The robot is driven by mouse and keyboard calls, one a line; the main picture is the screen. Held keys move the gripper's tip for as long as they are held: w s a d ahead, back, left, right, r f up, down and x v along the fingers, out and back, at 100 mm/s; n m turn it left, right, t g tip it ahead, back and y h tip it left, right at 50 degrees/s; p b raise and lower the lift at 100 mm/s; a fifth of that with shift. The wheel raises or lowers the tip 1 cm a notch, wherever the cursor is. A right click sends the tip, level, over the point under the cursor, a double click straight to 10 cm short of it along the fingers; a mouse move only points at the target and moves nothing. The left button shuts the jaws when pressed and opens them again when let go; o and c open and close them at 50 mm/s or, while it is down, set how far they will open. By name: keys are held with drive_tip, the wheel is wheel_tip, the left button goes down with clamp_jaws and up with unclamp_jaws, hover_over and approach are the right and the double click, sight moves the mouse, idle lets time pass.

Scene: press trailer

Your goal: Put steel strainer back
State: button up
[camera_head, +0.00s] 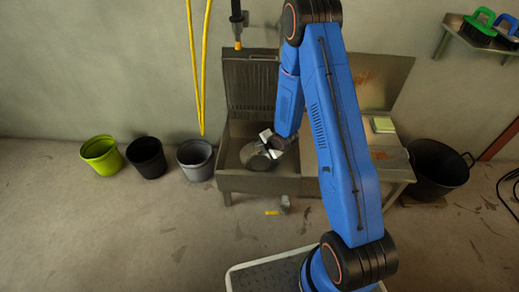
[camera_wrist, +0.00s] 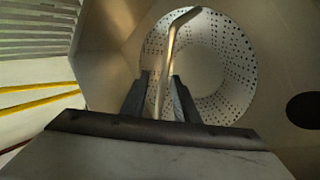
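The steel strainer (camera_head: 255,160) is a round perforated bowl inside the sink basin at the centre of the head view. In the wrist view its perforated bowl (camera_wrist: 240,75) faces the camera, and its metal handle (camera_wrist: 168,50) runs down between the dark fingers. My gripper (camera_head: 270,143) is over the basin at the strainer's edge. In the wrist view my gripper (camera_wrist: 162,92) has its fingers close together, one on each side of the handle, and looks shut on it. The handle's lower end is hidden by the gripper. Whether the bowl touches the basin floor is unclear.
The sink (camera_head: 225,170) has a ribbed upright panel behind it and a worktop (camera_head: 385,160) to its right. Green (camera_head: 101,156), black (camera_head: 146,157) and grey (camera_head: 195,160) buckets stand left. A black tub (camera_head: 438,170) stands right. Yellow hoses (camera_head: 198,70) hang behind. A dark hole (camera_wrist: 304,110) shows beside the strainer.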

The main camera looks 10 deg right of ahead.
drive_tip(key=s+d+r+m+h, duration=0.2)
drive_tip(key=s+d+r+m, duration=0.3)
drive_tip(key=r, duration=0.7)
drive_tip(key=s+d+r+m+h, duration=0.1)
drive_tip(key=s+d+r+m, duration=0.15)
drive_tip(key=s+r, duration=0.65)
drive_tip(key=s+d+r+m+h, duration=0.25)
drive_tip(key=s+r+m, duration=0.2)
drive_tip(key=r, duration=0.95)
drive_tip(key=s+a+r+m+g+y, duration=0.1)
drive_tip(key=s+r+m, duration=0.4)
drive_tip(key=s, duration=0.7)
drive_tip(key=s+a+r+m+g+y, duration=0.1)
drive_tip(key=s+r+m, duration=0.5)
drive_tip(key=s, duration=0.6)
drive_tip(key=shift+s+a+r, duration=0.2)
drive_tip(key=shift+s+a, duration=0.15)
drive_tip(key=shift+s, duration=0.05)
